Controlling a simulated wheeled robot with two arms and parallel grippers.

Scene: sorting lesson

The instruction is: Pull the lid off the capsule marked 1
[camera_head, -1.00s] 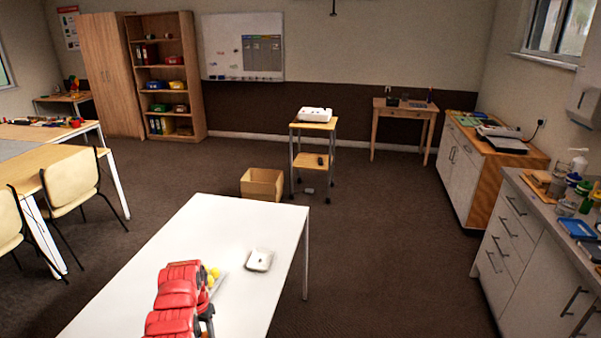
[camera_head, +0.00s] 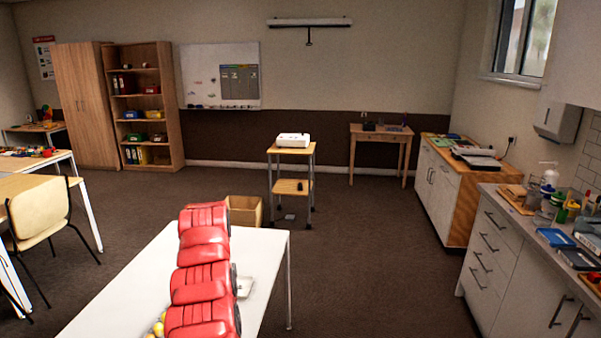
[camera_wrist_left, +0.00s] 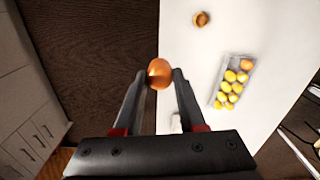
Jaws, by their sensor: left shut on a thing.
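In the left wrist view my left gripper (camera_wrist_left: 163,75) is shut on a rounded orange capsule piece (camera_wrist_left: 160,70), held at the fingertips by the table's edge. I cannot tell whether it is a whole capsule or one part, and no number is readable. A small round orange-brown piece (camera_wrist_left: 201,19) with a darker middle lies apart on the white table (camera_wrist_left: 200,60). A grey tray (camera_wrist_left: 221,81) holds several yellow capsules and an orange one (camera_wrist_left: 246,64). In the head view my red left arm hides the gripper and most of the tray. My right gripper is not in view.
A small pale dish (camera_head: 244,286) stands on the table beside my arm. A cardboard box (camera_head: 244,210) is on the floor beyond the table. A wheeled trolley (camera_head: 291,150) stands behind it. Counters (camera_head: 520,215) line the right wall, with open floor between.

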